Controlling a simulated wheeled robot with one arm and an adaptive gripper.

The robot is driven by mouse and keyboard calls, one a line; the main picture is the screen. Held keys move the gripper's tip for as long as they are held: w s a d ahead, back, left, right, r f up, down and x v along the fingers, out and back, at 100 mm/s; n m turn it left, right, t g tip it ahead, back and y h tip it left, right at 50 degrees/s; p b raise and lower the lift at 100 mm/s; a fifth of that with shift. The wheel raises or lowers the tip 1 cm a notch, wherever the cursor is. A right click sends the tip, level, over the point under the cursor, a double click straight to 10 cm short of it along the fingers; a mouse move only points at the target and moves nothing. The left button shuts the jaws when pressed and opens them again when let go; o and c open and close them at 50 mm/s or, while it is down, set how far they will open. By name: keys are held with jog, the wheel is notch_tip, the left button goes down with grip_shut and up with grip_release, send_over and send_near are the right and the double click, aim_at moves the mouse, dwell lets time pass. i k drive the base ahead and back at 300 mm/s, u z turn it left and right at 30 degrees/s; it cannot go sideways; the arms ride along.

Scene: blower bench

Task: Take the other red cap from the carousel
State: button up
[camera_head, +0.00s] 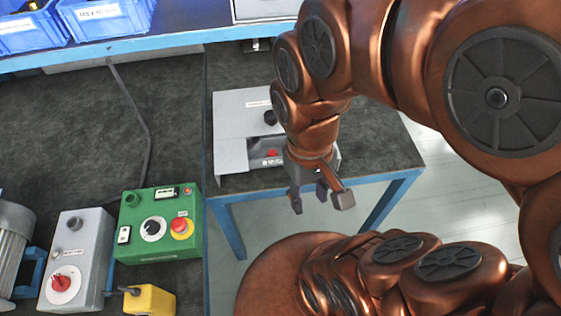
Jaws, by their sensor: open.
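A small red piece (271,153), which looks like a red cap, shows in the front opening of a light grey housing (232,118) on the right-hand table. I cannot make out the carousel itself; my arm covers the housing's right part. My gripper (321,202) is open, its fingers pointing down, with nothing seen between them. It is in front of and to the right of the red piece, apart from it, near the table's front edge.
The dark right-hand table (385,145) has a blue frame and bare top to the right. On the left bench stand a green control box (158,248), a grey switch box (88,240) and a yellow block (157,301). Blue bins (100,22) stand at the back.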

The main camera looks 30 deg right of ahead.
aim_at(272, 153)
jog(key=z, duration=0.6)
jog(key=k, duration=1.1)
jog(key=u, duration=1.25)
jog(key=i, duration=0.5)
jog(key=u, duration=0.1)
